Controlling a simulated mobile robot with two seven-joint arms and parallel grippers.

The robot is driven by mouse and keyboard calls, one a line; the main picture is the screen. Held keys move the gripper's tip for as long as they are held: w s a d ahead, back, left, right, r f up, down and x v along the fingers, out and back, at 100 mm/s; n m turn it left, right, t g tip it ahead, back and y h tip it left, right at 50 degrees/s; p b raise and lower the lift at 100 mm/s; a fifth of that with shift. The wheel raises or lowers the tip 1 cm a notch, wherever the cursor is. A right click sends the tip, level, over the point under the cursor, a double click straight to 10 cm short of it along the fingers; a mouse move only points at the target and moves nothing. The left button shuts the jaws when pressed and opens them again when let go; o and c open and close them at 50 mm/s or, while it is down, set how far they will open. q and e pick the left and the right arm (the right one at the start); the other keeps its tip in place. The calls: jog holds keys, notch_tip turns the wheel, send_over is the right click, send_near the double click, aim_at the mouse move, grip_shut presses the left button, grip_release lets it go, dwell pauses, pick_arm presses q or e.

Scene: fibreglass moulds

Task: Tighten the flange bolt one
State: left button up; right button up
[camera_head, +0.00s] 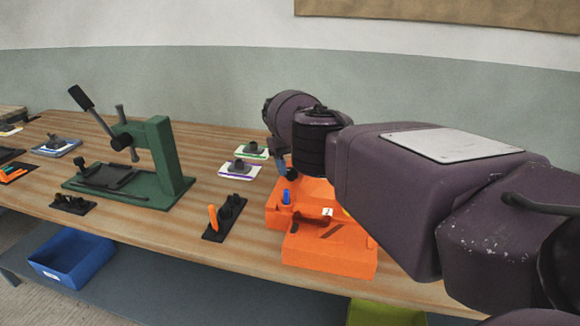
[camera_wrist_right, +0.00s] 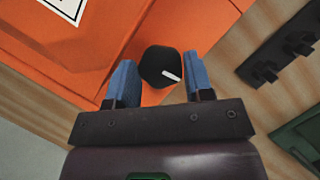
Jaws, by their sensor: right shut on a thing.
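An orange mould (camera_head: 328,255) with a small numbered label stands on the bench under my right arm. A blue knob or pin (camera_head: 286,197) sticks up at its left side. The right gripper (camera_head: 284,164) is at the mould's far left part, partly hidden by my own arm. In the right wrist view, the gripper (camera_wrist_right: 160,82) has its blue fingers on either side of a round black bolt head (camera_wrist_right: 154,62) with a white mark, and it is shut on it. The bolt head is against the orange mould (camera_wrist_right: 100,45). The left gripper is not in view.
A green lever press (camera_head: 155,165) stands on the wooden bench (camera_head: 160,225) at left. A black holder with an orange tool (camera_head: 222,218) lies between press and mould. Small trays (camera_head: 240,168) lie behind. A blue bin (camera_head: 72,260) sits on the lower shelf.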

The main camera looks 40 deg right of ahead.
jog(key=o, duration=0.6)
jog(key=shift+o, duration=0.2)
jog(key=shift+w+r, duration=0.15)
jog(key=shift+r, duration=0.1)
jog(key=b+v, duration=0.2)
jog(key=v, duration=0.3)
jog(key=shift+w, duration=0.1)
jog(key=shift+b+v, duration=1.15)
jog(key=shift+v, duration=1.45)
